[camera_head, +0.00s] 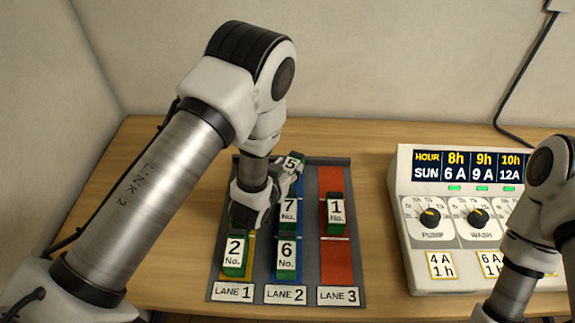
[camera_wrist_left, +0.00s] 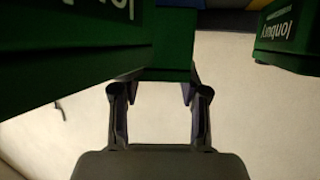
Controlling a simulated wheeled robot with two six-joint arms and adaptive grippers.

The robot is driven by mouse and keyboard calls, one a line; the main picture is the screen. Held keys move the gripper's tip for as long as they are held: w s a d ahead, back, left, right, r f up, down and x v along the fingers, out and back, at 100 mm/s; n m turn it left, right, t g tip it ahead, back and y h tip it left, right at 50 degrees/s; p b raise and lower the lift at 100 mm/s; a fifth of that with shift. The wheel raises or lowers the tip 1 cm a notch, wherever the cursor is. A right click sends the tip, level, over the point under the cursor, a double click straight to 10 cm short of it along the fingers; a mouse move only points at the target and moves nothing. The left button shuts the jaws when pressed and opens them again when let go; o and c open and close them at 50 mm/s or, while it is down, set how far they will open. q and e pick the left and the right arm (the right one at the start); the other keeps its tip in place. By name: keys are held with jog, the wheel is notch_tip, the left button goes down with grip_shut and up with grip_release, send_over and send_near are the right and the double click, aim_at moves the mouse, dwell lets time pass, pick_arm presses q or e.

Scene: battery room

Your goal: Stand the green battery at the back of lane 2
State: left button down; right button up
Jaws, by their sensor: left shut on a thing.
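A grey rack (camera_head: 310,161) has lane 1, yellow, lane 2, blue (camera_head: 274,250), and lane 3, red (camera_head: 331,184). My left gripper (camera_head: 256,207) is low over the back part of lanes 1 and 2. The left wrist view shows its two fingers (camera_wrist_left: 160,95) shut on a green battery (camera_wrist_left: 168,45). This seems to be the battery labelled 5 (camera_head: 292,164), turned askew at the back of lane 2; the fingertips are hidden in the head view. Green batteries 7 (camera_head: 288,210) and 6 (camera_head: 286,256) stand in front of it in lane 2.
Battery 2 (camera_head: 234,254) stands in lane 1 and battery 1 (camera_head: 336,212) in lane 3. A control panel with dials (camera_head: 447,185) stands right of the rack, beside my right arm. The wooden table (camera_head: 376,285) is clear between rack and panel.

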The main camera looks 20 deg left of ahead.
pick_arm(q)
jog(key=shift+f, duration=0.35)
jog(key=shift+s+r, duration=0.15)
jog(key=shift+s, duration=0.05)
jog(key=shift+w, duration=0.15)
jog(key=shift+f+b, duration=0.55)
jog(key=shift+f, duration=0.1)
jog(key=c, duration=0.5)
grip_release()
jog(key=shift+r, duration=0.1)
